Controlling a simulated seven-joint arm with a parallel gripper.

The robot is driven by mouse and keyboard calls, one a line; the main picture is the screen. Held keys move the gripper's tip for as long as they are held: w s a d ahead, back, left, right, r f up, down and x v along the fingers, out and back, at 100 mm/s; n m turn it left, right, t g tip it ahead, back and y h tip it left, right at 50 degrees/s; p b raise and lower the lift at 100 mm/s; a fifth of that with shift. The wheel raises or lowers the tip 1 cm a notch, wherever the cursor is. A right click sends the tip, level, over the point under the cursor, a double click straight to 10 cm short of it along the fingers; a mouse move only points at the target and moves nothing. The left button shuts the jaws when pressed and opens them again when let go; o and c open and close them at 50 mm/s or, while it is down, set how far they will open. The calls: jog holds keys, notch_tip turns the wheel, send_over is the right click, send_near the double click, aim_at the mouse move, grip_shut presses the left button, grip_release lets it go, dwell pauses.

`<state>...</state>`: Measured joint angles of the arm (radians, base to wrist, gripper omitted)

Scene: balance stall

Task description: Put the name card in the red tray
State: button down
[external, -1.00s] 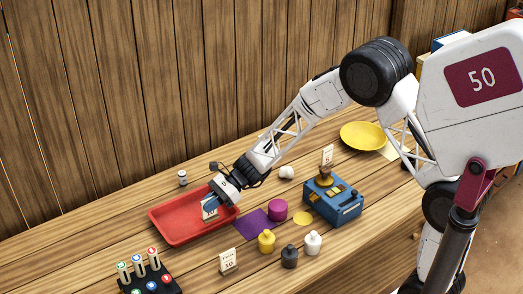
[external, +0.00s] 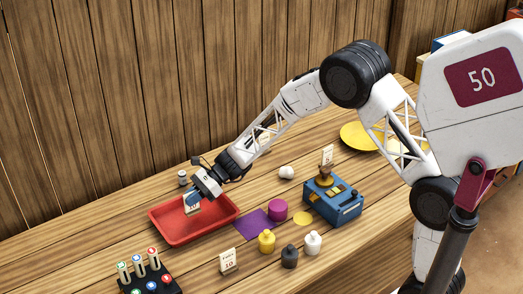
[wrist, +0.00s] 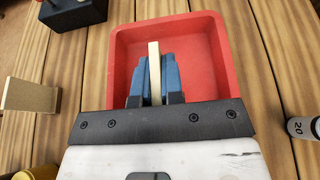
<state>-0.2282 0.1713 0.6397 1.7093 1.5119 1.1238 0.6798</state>
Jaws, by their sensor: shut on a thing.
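The name card (external: 192,208) is a small white card held upright in my gripper (external: 193,198). In the wrist view the card (wrist: 154,70) shows edge-on as a pale strip between the two blue fingers of my gripper (wrist: 154,80), which are shut on it. The red tray (external: 170,240) lies on the table at the left. The card is over the inside of the tray, near its back part. In the wrist view the tray (wrist: 212,55) spreads around and beyond the fingers. I cannot tell whether the card touches the tray floor.
Another white card (external: 228,261) stands in front of the tray. A black block with pegs (external: 150,275) is at the front left. A small weight (external: 183,178) stands behind the tray. A purple mat (external: 253,224), several weights and a blue scale (external: 333,203) are to the right.

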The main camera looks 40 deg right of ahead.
aim_at(193, 210)
jog(key=shift+f, duration=1.65)
jog(key=shift+f, duration=0.15)
jog(key=c, duration=1.2)
grip_release()
jog(key=shift+c, duration=0.2)
jog(key=shift+d+r, duration=0.2)
jog(key=shift+r, duration=0.05)
jog(key=v, duration=1.1)
jog(key=shift+d, duration=0.3)
jog(key=shift+r, duration=0.1)
